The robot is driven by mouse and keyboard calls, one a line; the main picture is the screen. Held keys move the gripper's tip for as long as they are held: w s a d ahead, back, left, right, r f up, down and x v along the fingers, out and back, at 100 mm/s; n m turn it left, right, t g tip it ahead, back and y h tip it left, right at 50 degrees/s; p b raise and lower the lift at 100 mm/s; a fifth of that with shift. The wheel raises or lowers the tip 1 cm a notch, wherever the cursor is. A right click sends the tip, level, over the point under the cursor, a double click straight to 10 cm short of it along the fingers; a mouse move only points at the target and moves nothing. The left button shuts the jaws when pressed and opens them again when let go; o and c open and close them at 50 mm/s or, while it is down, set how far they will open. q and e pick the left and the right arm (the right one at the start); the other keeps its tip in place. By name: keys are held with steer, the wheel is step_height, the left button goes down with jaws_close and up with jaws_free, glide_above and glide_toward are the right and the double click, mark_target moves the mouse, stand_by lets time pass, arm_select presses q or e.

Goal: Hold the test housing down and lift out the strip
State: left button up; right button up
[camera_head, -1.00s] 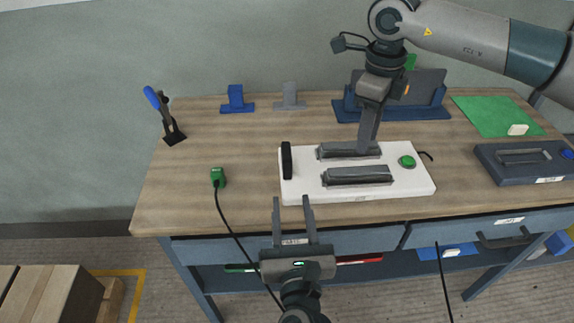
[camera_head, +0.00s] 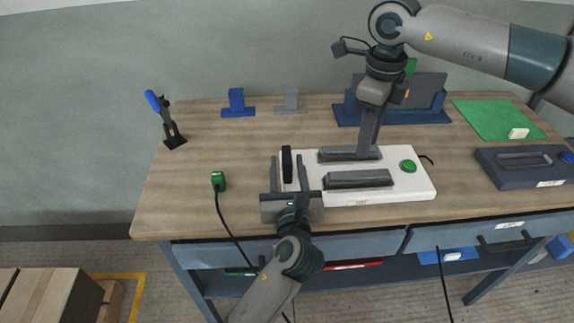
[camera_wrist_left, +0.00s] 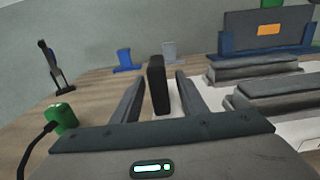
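The test housing (camera_head: 390,190) is a white plate on the table with a black upright handle (camera_head: 286,160) at its left end. Two dark grey blocks, a rear one (camera_head: 338,154) and a front one (camera_head: 358,179), and a green button (camera_head: 407,166) are on it. I cannot make out a separate strip. My left gripper (camera_head: 287,163) is open, its fingers on either side of the handle with gaps, as the left wrist view (camera_wrist_left: 160,78) shows. My right gripper (camera_head: 367,150) points down at the rear block; its fingertips are not clear.
A green plug (camera_head: 218,181) with a black cable lies left of the housing. A blue-handled clamp (camera_head: 168,120) stands at the back left. A blue holder with a dark panel (camera_head: 425,93) stands behind. A dark box (camera_head: 525,165) and a green mat (camera_head: 495,117) are at the right.

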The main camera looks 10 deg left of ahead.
arm_select(q)
steer(key=shift+w, duration=0.1)
jaws_close()
arm_select(e)
steer(key=o, duration=0.4)
steer(key=shift+c, duration=0.2)
steer(key=r+n, duration=0.1)
steer(key=n, duration=0.1)
steer(key=r+n, duration=0.1)
steer(key=n, duration=0.4)
steer(key=shift+a+r, duration=0.3)
steer(key=shift+r, duration=0.1)
steer(key=shift+f, duration=0.15)
glide_above(357, 173)
steer(key=shift+f, duration=3.3)
steer(key=shift+f, duration=0.1)
